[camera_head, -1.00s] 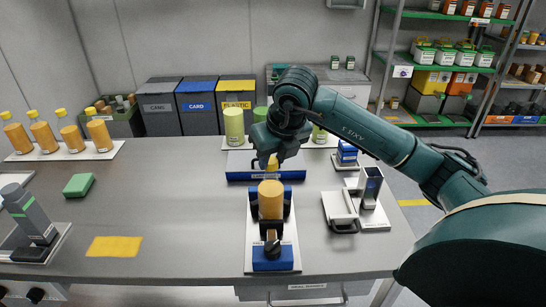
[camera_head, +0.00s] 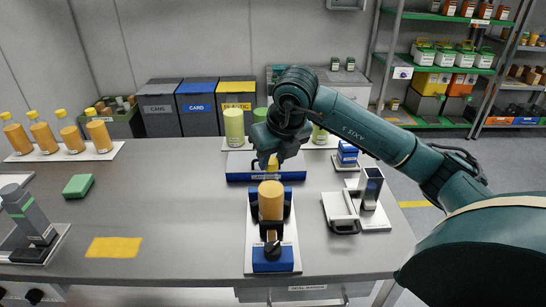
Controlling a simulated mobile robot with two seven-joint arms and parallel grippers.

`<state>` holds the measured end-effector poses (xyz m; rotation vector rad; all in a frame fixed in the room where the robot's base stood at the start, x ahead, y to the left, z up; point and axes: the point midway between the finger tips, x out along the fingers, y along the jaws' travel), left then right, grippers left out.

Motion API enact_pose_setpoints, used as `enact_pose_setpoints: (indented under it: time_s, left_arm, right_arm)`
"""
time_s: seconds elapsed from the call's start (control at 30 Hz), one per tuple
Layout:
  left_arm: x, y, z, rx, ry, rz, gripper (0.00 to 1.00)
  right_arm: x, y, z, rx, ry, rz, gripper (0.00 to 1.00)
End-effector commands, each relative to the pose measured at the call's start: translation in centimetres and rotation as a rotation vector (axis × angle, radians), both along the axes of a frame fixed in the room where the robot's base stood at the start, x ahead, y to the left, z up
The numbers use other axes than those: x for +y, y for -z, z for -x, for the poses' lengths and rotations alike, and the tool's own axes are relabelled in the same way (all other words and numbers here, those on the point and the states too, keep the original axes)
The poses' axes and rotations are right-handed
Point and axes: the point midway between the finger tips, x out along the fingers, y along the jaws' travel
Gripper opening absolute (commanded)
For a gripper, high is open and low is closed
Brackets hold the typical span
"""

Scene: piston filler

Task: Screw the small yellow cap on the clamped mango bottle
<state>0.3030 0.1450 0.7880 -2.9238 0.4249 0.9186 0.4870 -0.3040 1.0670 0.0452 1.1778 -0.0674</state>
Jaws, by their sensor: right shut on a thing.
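The mango bottle (camera_head: 271,201) stands upright, orange, in the blue and black clamp (camera_head: 272,258) on a white base plate. Its top shows no cap. My right gripper (camera_head: 272,165) is above and behind the bottle, over the blue-fronted tray (camera_head: 240,177). It is shut on a small yellow cap (camera_head: 272,163), apart from the bottle in the picture. The gripper's fingers are partly hidden behind its own wrist. My left gripper is not in view.
Several capped orange bottles (camera_head: 70,136) stand on a white board at the left. A green sponge (camera_head: 78,186) and a yellow cloth (camera_head: 114,247) lie on the table. A grey device (camera_head: 370,188) stands right of the clamp. The table's middle left is clear.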

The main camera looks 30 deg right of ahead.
Motion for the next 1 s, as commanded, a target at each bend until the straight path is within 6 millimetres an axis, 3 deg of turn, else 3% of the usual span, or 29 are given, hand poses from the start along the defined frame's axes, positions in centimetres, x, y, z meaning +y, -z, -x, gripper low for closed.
enact_pose_setpoints:
  time_s: [1.0]
  left_arm:
    - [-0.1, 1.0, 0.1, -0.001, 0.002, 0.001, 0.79]
  right_arm:
    - [0.0, 1.0, 0.0, 0.000, 0.000, 0.000, 0.08]
